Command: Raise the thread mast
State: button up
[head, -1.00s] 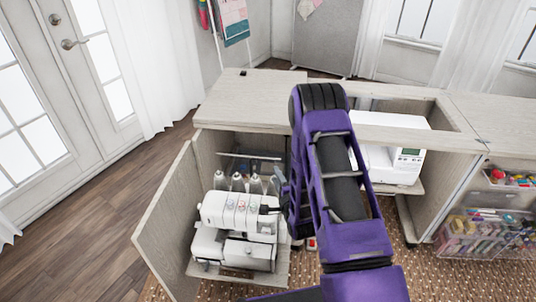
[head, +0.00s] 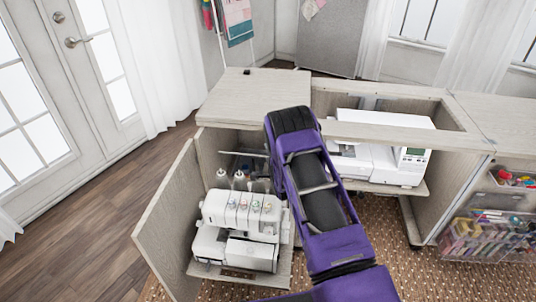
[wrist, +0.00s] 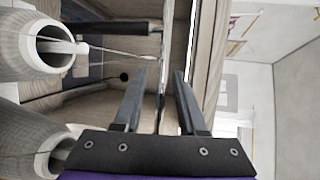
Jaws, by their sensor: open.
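The white serger (head: 240,218) sits on a shelf in the open left cabinet bay, with thread cones (head: 222,176) behind it. My gripper is hidden behind my arm in the head view. In the wrist view my gripper (wrist: 163,78) is open, its two grey fingers apart. White cones (wrist: 42,45) are to its left, and a dark bar (wrist: 120,27) lies beyond the left fingertip.
The cabinet door (head: 165,222) stands open at the left. The wooden top (head: 250,95) covers the bay from above. A white sewing machine (head: 385,150) sits in the right bay. Clear bins (head: 490,235) stand at the far right.

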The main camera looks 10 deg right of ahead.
jog(key=shift+c, duration=0.2)
grip_shut()
dwell(1.3)
